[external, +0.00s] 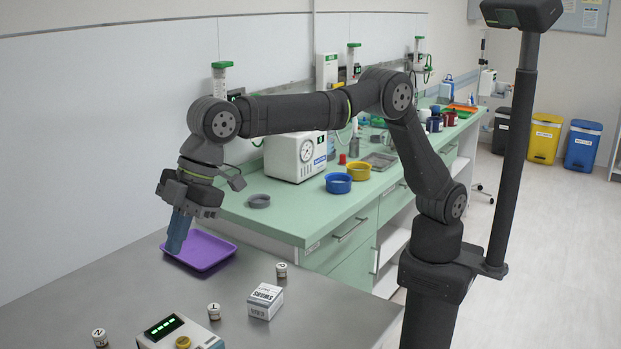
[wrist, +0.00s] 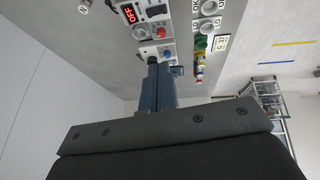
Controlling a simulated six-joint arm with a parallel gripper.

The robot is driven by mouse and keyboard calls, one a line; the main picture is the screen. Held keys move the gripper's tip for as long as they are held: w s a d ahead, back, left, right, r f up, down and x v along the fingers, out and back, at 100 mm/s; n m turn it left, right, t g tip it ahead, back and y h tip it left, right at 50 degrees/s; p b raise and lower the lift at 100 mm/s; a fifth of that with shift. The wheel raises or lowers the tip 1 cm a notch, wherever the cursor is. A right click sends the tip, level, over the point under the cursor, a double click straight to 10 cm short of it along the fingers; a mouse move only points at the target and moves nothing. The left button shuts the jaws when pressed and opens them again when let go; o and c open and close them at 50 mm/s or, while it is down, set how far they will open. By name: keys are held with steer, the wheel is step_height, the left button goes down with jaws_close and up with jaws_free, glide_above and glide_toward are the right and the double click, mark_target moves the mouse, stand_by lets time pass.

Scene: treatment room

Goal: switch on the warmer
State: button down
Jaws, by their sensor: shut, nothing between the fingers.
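My gripper (external: 174,246) is shut and empty, its blue-grey fingers pointing down by the left edge of a purple tray (external: 215,249) in the external view. In the wrist view my gripper (wrist: 158,68) shows its fingers together, with control panels beyond their tips. One panel has a red lit display reading OFF (wrist: 130,14), a switch (wrist: 156,10) beside it and a red knob (wrist: 160,32). I cannot tell which panel is the warmer's. In the external view a pale box (external: 190,339) at the bottom has a green-lit display and a yellow knob. Whether my fingertips touch anything is unclear.
The steel table has a white labelled carton (external: 265,301) and small labelled jars (external: 281,270), (external: 214,311), (external: 100,337). A green counter (external: 300,215) behind holds a white gauge box (external: 296,157), a blue bowl (external: 338,183) and a yellow bowl (external: 358,172). The table's right front is clear.

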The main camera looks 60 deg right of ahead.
steer(key=w+a+f+y, duration=0.1)
steer(key=w+f+y, duration=0.1)
steer(key=f, duration=0.5)
steer(key=w+a+f+y, duration=0.2)
steer(key=f, duration=0.6)
steer(key=shift+w+a, duration=0.25)
steer(key=shift+a+f, duration=0.1)
steer(key=shift+f, duration=0.05)
steer(key=x, duration=0.9)
steer(key=shift+a+f, duration=0.15)
steer(key=shift+f, duration=0.05)
steer(key=f, duration=0.3)
steer(key=shift+w+a+f, duration=0.1)
steer(key=shift+w, duration=0.15)
steer(key=shift+w+f, duration=0.1)
steer(key=shift+f, duration=0.3)
steer(key=shift+f, duration=0.1)
